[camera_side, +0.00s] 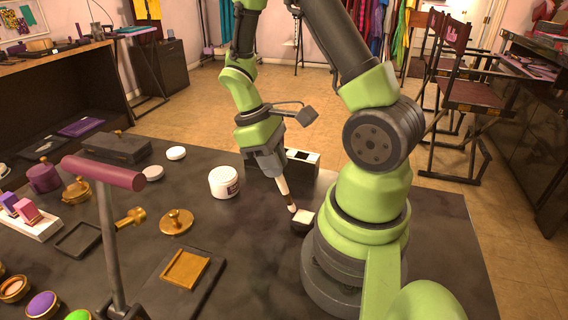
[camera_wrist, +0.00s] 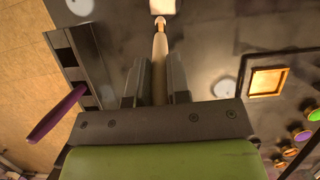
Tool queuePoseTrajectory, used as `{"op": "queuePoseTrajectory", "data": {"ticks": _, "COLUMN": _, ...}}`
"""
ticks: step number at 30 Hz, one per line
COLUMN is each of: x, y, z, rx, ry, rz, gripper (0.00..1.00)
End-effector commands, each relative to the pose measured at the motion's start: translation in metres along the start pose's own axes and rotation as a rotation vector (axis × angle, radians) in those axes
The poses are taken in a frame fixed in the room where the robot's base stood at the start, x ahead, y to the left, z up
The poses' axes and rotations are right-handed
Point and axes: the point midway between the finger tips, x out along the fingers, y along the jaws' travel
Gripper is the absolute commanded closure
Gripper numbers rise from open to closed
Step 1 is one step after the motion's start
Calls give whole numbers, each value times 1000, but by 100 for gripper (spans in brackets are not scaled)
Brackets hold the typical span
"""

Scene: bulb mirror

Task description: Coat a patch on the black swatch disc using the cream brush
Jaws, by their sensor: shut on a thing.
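My gripper (camera_side: 276,172) is shut on the cream brush (camera_side: 284,192), which points down at a slant over the dark table. In the wrist view the brush (camera_wrist: 159,62) runs forward from between the fingers (camera_wrist: 160,82). Its tip is close to a small dark block with a cream top (camera_side: 304,216), also seen at the top edge of the wrist view (camera_wrist: 162,6). I cannot tell if the tip touches it. I cannot make out a black swatch disc for certain in either view.
A white jar (camera_side: 224,182) stands left of the brush. A slotted holder (camera_side: 301,161) is behind it. A maroon-topped stand (camera_side: 104,172), a gold tray (camera_side: 186,268) and gold-rimmed pans (camera_side: 42,304) are left. My arm's base is close on the right.

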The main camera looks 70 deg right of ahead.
Motion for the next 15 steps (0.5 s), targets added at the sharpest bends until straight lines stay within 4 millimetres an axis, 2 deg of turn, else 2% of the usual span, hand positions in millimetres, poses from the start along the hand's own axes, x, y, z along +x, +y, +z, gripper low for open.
{"op": "queuePoseTrajectory", "data": {"ticks": 2, "x": 0, "y": 1, "z": -7, "rx": -1, "ry": -1, "rz": 0, "gripper": 100}}
{"op": "queuePoseTrajectory", "data": {"ticks": 4, "x": -5, "y": 1, "z": -5, "rx": 1, "ry": 4, "rz": 2, "gripper": 100}}
{"op": "queuePoseTrajectory", "data": {"ticks": 7, "x": -28, "y": 0, "z": 4, "rx": 3, "ry": 9, "rz": 1, "gripper": 100}}
{"op": "queuePoseTrajectory", "data": {"ticks": 15, "x": -49, "y": 0, "z": 12, "rx": 1, "ry": 4, "rz": 0, "gripper": 100}}
